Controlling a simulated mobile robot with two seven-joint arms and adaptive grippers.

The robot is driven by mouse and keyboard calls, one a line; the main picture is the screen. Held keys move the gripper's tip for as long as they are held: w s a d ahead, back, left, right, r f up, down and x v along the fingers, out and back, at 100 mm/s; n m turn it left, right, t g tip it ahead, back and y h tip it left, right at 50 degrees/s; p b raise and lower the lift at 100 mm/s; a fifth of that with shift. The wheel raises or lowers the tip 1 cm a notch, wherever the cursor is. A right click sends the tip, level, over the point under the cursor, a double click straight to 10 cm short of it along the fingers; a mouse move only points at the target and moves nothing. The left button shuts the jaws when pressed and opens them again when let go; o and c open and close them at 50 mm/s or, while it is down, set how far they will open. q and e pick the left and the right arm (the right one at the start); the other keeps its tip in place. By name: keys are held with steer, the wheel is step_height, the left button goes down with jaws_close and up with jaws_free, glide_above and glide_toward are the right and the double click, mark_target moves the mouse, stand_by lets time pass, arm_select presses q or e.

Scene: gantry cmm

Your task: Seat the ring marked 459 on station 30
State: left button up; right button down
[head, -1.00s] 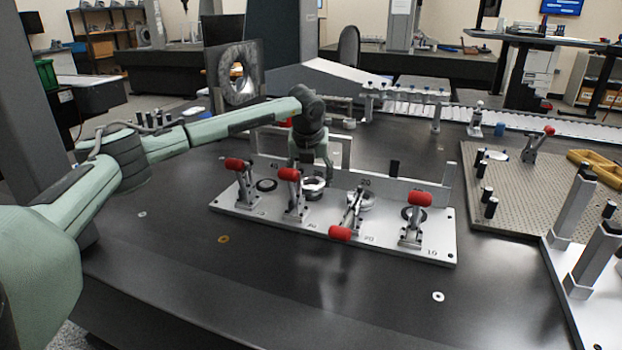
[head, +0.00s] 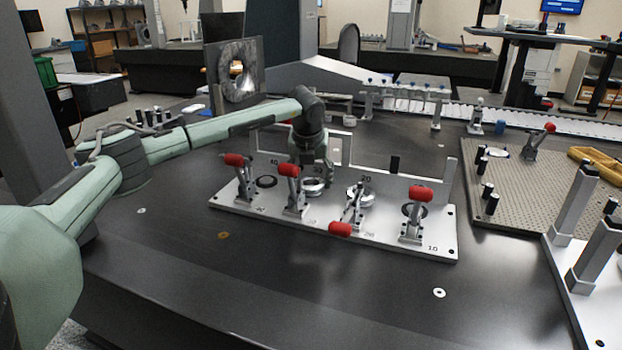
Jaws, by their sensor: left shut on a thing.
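A pale fixture plate (head: 290,225) holds a row of stations, each with a red-handled clamp. The ring (head: 313,187) is a silver ring at station 30, second from the left, behind that station's clamp (head: 292,192); its 459 marking is too small to read. My left gripper (head: 320,180) comes down from behind, shut on the ring's back side. I cannot tell whether the ring is fully down on the station. The clamp's red handle (head: 289,170) stands up. My right gripper is not in view.
Station 20 holds another silver ring (head: 361,198); its clamp's red handle (head: 340,229) is low at the front. Stations 40 and 10 show dark round seats and raised handles. A low back wall (head: 420,192) runs behind the row. The table in front is mostly clear.

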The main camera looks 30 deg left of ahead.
arm_select(q)
steer(key=o, duration=1.5)
steer(key=shift+r, duration=0.1)
steer(key=shift+o, duration=0.7)
steer(key=v, duration=1.2)
